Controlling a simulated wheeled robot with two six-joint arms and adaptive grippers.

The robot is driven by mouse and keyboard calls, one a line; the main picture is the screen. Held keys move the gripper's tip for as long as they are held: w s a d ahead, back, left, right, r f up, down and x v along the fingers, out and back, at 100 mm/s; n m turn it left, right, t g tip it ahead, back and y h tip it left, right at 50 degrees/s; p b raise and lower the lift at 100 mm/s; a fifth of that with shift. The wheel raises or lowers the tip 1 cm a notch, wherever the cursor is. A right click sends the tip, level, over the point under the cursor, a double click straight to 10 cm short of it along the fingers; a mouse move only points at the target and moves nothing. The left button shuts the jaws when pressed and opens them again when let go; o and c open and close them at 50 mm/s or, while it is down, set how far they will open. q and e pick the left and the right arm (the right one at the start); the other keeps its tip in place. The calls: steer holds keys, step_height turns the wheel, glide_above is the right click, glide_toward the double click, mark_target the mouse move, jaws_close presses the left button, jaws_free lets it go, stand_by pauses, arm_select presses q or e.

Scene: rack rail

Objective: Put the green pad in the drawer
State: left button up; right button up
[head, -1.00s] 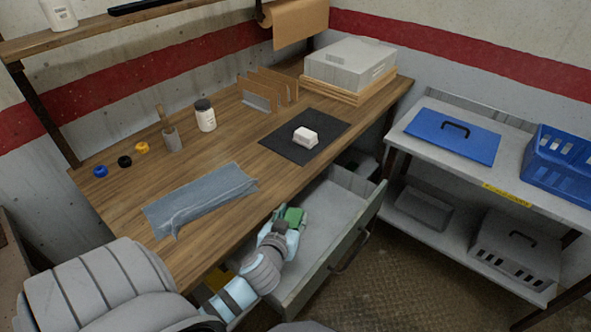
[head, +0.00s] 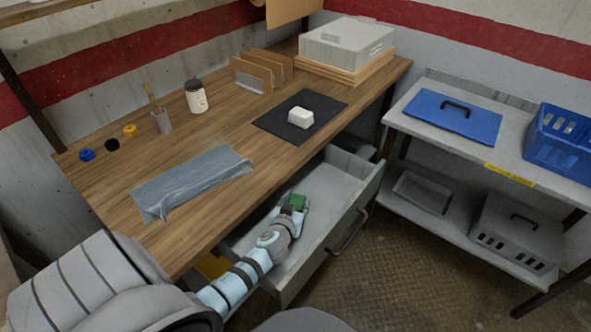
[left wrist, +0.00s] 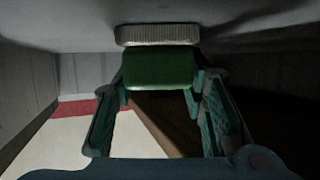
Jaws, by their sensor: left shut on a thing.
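The green pad (head: 297,201) is in the grip of my left gripper (head: 291,208), down inside the open grey drawer (head: 332,192). In the left wrist view the green pad (left wrist: 158,70) sits between the two fingers of the left gripper (left wrist: 160,85), with a pale ridged layer on its far side. That layer is close to the pale drawer surface; I cannot tell whether it touches. The drawer is pulled out from under the wooden bench. My right gripper is not in view.
The wooden bench (head: 110,190) overhangs the drawer's back part. On it lie a grey cloth (head: 190,180) and a black mat (head: 320,106) with a white block (head: 300,116). A shelf unit (head: 405,116) stands to the right. The drawer floor around the pad is clear.

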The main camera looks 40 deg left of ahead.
arm_select(q)
steer(key=shift+r, duration=0.1)
steer(key=o, duration=1.2)
steer(key=shift+c, duration=0.2)
steer(key=shift+r, duration=0.1)
steer(key=p+v, duration=0.1)
steer(key=v, duration=0.6)
steer(key=shift+s+d+p, duration=0.2)
steer(key=shift+s+p, duration=0.05)
steer(key=shift+p, duration=0.1)
steer(key=shift+w, duration=0.1)
